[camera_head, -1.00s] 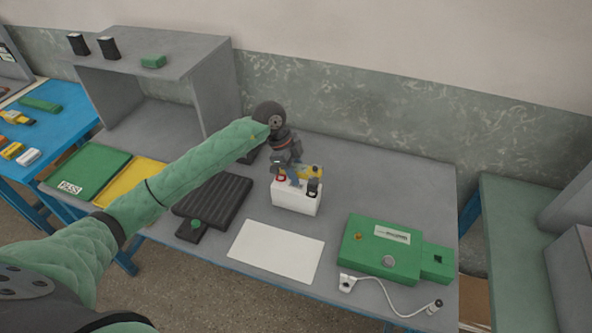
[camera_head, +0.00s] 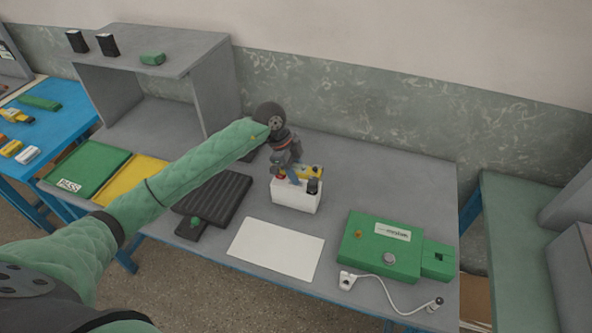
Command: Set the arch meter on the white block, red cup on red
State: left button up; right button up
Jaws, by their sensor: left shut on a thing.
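The white block (camera_head: 296,198) stands upright on the grey table, behind a white sheet. The arch meter (camera_head: 311,171), with a yellow body, is at the top of the block. Its red cup (camera_head: 280,176) is at the left end and a dark cup (camera_head: 313,186) is at the right end, both over the block's top. My left gripper (camera_head: 292,175) is shut on the arch meter from above and hides part of it. The block's terminals are hidden, and I cannot tell whether the cups are fully seated. My right gripper is not in view.
A white sheet (camera_head: 276,249) lies in front of the block. A green device (camera_head: 382,247) with a white cable is at the right. A black ribbed tray (camera_head: 213,200), a yellow mat (camera_head: 134,181) and a green PASS mat (camera_head: 88,172) are at the left. A grey shelf (camera_head: 215,85) stands behind.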

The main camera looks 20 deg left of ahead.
aim_at(293, 166)
pick_arm(q)
jog(key=shift+f, duration=0.5)
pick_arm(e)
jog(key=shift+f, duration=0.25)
pick_arm(q)
jog(key=o, duration=1.3)
jog(key=shift+a+r+b, duration=0.15)
jog(key=shift+b, duration=0.25)
jog(key=b+v, duration=0.2)
jog(key=v, duration=0.3)
jog(key=shift+a+r, duration=0.1)
jog(key=shift+r, duration=0.25)
jog(key=shift+v, duration=0.85)
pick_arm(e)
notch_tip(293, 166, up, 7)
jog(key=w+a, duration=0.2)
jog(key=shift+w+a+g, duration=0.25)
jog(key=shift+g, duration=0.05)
